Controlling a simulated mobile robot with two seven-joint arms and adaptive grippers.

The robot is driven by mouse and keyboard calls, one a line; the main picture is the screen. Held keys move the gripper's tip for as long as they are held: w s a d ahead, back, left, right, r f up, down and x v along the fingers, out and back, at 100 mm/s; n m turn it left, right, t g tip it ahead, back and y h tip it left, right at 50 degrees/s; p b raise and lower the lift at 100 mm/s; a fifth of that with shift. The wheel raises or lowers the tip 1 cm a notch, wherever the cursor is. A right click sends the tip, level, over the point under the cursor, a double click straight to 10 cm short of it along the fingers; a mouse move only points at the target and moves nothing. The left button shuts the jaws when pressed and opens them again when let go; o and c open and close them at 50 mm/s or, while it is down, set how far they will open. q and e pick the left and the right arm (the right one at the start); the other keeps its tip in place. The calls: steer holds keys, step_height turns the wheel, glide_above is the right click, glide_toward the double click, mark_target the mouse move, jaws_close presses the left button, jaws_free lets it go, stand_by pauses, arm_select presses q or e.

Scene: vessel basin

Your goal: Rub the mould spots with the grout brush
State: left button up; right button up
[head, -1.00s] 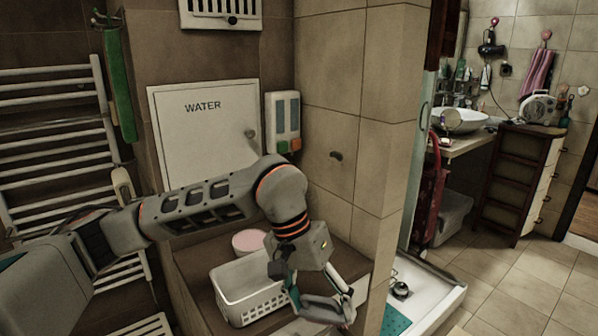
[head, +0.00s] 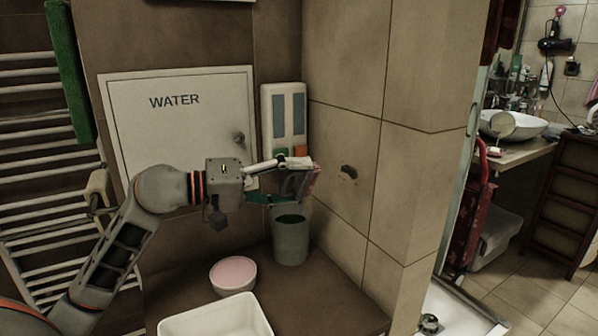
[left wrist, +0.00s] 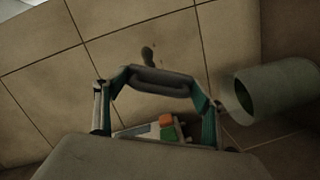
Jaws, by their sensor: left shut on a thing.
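The dark mould spots (head: 348,172) show as a smudge on the beige tiled wall right of the corner. The smudge also shows in the left wrist view (left wrist: 148,54). My left gripper (head: 302,178) is raised beside this wall, with a gap to the smudge in the head view. It is shut on the grout brush (left wrist: 158,82), a dark grey bar lying across between the fingertips. In the left wrist view the brush lies just below the smudge; contact cannot be made out. In the head view the brush is mostly hidden by the fingers. My right gripper is out of view.
A grey-green bucket (head: 291,238) stands on the brown ledge below my gripper. A pink-topped bowl (head: 233,273) and a white basket (head: 215,318) are nearer. A dispenser (head: 284,115) hangs on the back wall beside the WATER panel (head: 175,120).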

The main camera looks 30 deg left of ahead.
arm_select(q)
steer(key=shift+w+a+r+n+t, duration=0.15)
steer(key=shift+w+a+t, duration=0.05)
steer(key=shift+a, duration=0.3)
steer(key=shift+w+a+r+n+t, duration=0.15)
steer(key=shift+w+a+t, duration=0.05)
steer(key=shift+a, duration=0.3)
steer(key=w, duration=0.1)
steer(key=w+d+p, duration=0.2)
steer(key=shift+w+r, duration=0.15)
steer(key=shift+r, duration=0.15)
steer(key=shift+w+d+f+p, duration=0.15)
steer(key=shift+w+d+p, duration=0.1)
steer(key=shift+w, duration=0.2)
steer(key=shift+w+d+f+p, duration=0.1)
steer(key=shift+w+d+p, duration=0.15)
steer(key=shift+w, duration=0.15)
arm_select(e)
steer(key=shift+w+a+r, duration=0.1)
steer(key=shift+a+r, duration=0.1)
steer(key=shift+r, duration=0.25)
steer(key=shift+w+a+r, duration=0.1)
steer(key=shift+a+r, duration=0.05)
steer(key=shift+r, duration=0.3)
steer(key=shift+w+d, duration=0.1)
arm_select(q)
steer(key=shift+x, duration=0.9)
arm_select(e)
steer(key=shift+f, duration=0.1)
